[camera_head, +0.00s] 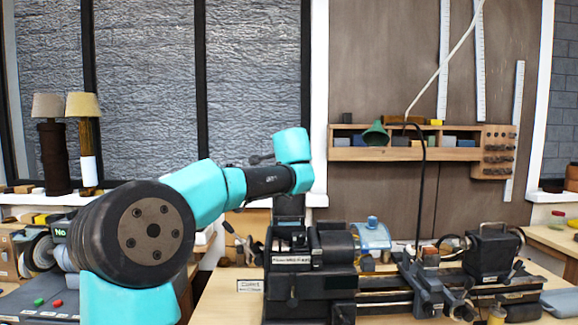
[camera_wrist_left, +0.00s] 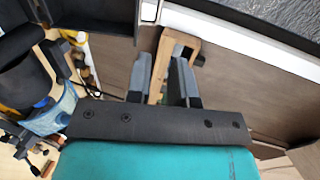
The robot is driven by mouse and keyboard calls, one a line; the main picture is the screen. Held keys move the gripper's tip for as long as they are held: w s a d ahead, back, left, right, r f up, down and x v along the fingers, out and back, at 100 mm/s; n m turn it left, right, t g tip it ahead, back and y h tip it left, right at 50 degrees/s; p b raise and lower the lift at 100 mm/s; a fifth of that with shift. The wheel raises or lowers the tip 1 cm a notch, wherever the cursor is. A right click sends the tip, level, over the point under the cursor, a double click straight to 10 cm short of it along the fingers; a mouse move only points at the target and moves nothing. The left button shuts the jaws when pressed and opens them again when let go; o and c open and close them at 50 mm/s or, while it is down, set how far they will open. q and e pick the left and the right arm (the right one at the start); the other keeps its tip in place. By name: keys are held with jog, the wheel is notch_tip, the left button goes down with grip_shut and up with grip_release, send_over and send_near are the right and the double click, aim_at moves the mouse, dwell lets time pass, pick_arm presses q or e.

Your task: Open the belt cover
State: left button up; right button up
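The black lathe headstock (camera_head: 312,262) stands on the bench at center, with a label on its front. The belt cover appears to be part of this black housing; its edges and whether it is shut are unclear. A dark upright piece (camera_head: 289,206) shows above the housing, below my left wrist. My left arm reaches above and behind the headstock's left part, and its fingers are not clear in the head view. In the left wrist view my left gripper (camera_wrist_left: 163,75) is open and empty, apart from the headstock (camera_wrist_left: 28,65) at left. My right gripper is not in view.
A clear blue guard (camera_head: 373,236) sits right of the headstock, and a black lamp neck (camera_head: 423,190) rises from the lathe. A wooden wall shelf (camera_head: 405,153) hangs behind. Two lamps (camera_head: 82,140) stand at left. The bench front left of the lathe is mostly clear.

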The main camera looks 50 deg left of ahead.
pick_arm(q)
jog(key=x, duration=1.6)
jog(key=shift+w, duration=0.15)
grip_shut()
